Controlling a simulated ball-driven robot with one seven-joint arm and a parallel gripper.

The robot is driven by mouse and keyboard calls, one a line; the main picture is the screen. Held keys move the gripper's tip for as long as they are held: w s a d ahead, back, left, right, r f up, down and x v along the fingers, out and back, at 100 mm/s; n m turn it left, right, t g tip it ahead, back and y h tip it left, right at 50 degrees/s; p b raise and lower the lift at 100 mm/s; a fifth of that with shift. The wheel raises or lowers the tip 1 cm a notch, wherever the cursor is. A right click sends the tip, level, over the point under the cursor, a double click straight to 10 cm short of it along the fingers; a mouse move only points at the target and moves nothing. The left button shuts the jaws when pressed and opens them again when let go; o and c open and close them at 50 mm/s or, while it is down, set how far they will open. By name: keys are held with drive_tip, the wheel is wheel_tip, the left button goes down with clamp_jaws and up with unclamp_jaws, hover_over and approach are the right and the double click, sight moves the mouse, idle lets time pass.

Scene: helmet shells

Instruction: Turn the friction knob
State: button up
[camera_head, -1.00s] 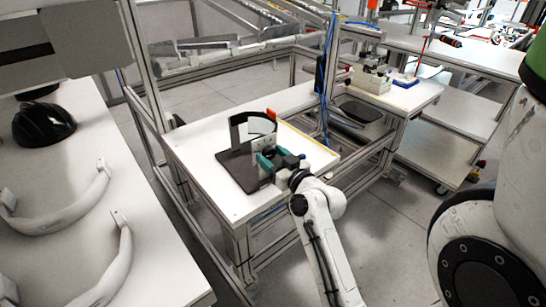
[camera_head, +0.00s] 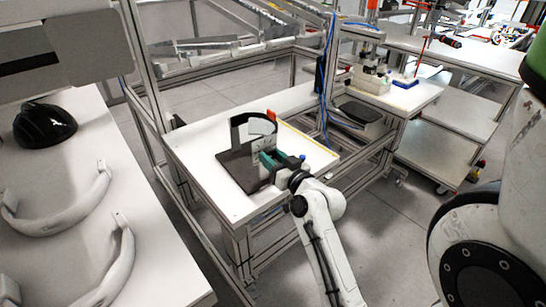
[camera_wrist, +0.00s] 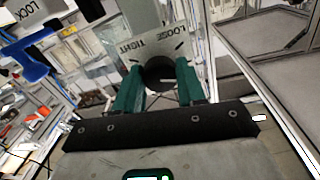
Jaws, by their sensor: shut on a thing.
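The friction knob (camera_wrist: 158,70) is a dark round knob in the wrist view, in front of a pale plate (camera_wrist: 143,20) marked TIGHT and LOOSE. My gripper (camera_wrist: 158,84) has two teal fingers, one on each side of the knob, and is shut on it. How far the knob is turned cannot be told. In the head view my gripper (camera_head: 272,160) is at the upright fixture plate (camera_head: 262,142) on the white table, and the knob is hidden there.
A dark base plate (camera_head: 238,172) and a curved dark band (camera_head: 240,130) are part of the fixture area on the white table (camera_head: 205,130). A black helmet shell (camera_head: 45,125) lies on the left table.

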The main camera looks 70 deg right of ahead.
drive_tip(key=m+p, duration=0.2)
drive_tip(key=m, duration=0.4)
idle(0.6)
drive_tip(key=o, duration=1.1)
drive_tip(key=shift+c, duration=0.2)
drive_tip(key=b+v, duration=0.2)
drive_tip(key=v, duration=0.8)
drive_tip(key=shift+s+a, duration=0.2)
drive_tip(key=shift+s, duration=0.1)
